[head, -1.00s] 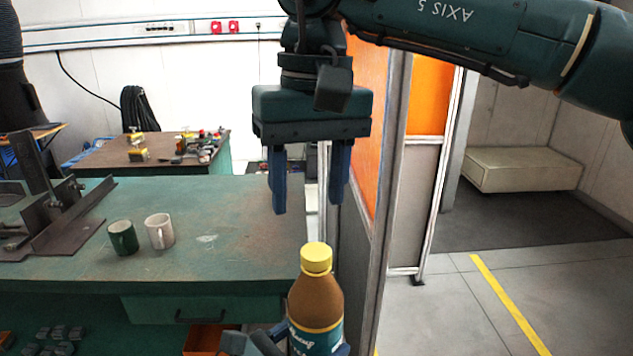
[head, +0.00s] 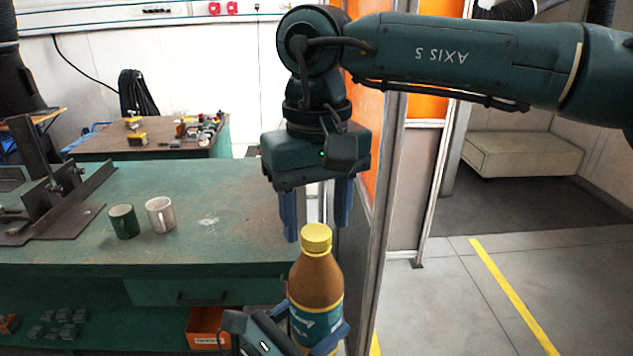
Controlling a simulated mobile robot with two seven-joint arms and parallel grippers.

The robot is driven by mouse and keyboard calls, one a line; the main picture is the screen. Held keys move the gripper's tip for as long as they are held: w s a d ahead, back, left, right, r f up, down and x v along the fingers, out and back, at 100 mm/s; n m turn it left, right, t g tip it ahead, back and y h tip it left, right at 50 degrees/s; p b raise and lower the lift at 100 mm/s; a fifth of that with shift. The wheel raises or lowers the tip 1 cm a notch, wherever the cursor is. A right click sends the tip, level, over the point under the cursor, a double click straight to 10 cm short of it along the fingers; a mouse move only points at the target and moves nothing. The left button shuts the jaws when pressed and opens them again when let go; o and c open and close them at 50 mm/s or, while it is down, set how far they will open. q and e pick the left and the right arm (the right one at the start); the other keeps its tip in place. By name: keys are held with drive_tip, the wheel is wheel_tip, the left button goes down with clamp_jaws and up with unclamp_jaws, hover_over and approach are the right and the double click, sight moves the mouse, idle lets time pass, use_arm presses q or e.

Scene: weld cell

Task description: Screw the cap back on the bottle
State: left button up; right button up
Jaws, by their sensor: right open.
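A brown bottle (head: 315,285) with a teal label stands upright at the lower middle of the head view. A yellow cap (head: 316,238) sits on its top; I cannot tell how tight it is. My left gripper (head: 318,338) is around the lower part of the bottle, with blue fingers on its sides. My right gripper (head: 317,222) points down from above with its two blue fingers apart. The fingertips are at about cap height in the picture, one to each side of it. Nothing is held between them.
A green workbench (head: 240,215) with a green mug (head: 123,222), a white mug (head: 160,214) and a metal fixture (head: 60,215) is at left. The floor at right is open.

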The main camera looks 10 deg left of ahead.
drive_tip(key=shift+f, duration=0.7)
drive_tip(key=shift+c, duration=0.3)
